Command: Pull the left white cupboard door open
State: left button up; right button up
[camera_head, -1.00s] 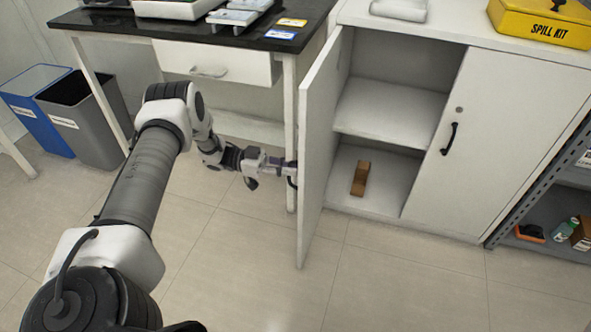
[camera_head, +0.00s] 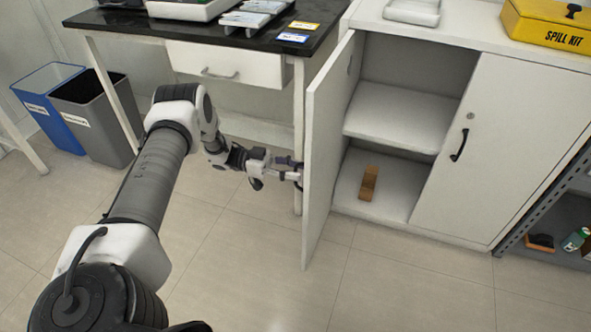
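The left white cupboard door (camera_head: 325,150) stands swung out wide from the white cupboard (camera_head: 398,112), showing the inside with a shelf. My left gripper (camera_head: 295,172) is at the outer face of this door, where its handle would be. The handle is mostly hidden by the fingers and the door's angle. The fingers look close around it, but I cannot tell whether they grip it. The right cupboard door (camera_head: 495,140) is shut, with a black handle (camera_head: 459,145). My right gripper is not in view.
A brown block (camera_head: 369,183) stands on the cupboard floor. A dark-topped bench (camera_head: 215,32) with a drawer (camera_head: 228,65) is left of the open door, one leg close by. Two bins stand far left. A grey metal rack (camera_head: 556,205) is at right. The floor in front is clear.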

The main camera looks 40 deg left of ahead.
pick_arm(q)
jog(key=v, duration=1.1)
jog(key=shift+a, duration=0.2)
jog(key=shift+s, duration=0.15)
